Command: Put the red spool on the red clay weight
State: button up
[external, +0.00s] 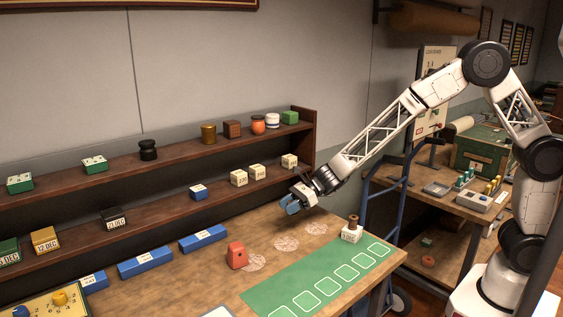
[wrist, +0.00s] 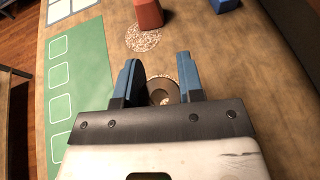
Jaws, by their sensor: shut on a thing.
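My gripper (external: 297,203) is above the wooden table, to the right of and above the red block in the external view. Its blue fingers (wrist: 162,82) are shut on a small round spool-like thing (wrist: 164,97) with a pale centre. Its colour is too dim to call red, and it cannot be made out in the external view. The red block (external: 237,257), which looks like the red clay weight, stands on the table beside a pale patterned disc. In the wrist view the red block (wrist: 149,14) is ahead of the fingers, partly cut off.
A brown spool (external: 353,220) tops a white block (external: 351,235) near the green mat (external: 262,298). Several pale patterned discs (external: 287,243) lie on the table. Blue boxes (external: 203,238) line the shelf's foot. The shelf (external: 180,163) behind holds several small objects.

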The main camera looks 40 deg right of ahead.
jog(key=s+a+r+n+g, duration=0.2)
jog(key=s+a+n+g, duration=0.3)
jog(key=s+a, duration=0.5)
jog(key=shift+a+g, duration=0.6)
jog(key=shift+w+a+f, duration=0.1)
send_over(233, 247)
jog(key=shift+a+f, duration=0.15)
jog(key=shift+f, duration=0.55)
jog(key=shift+f, duration=0.15)
jog(key=shift+f, duration=1.65)
jog(key=shift+f, duration=0.1)
jog(key=o, duration=0.9)
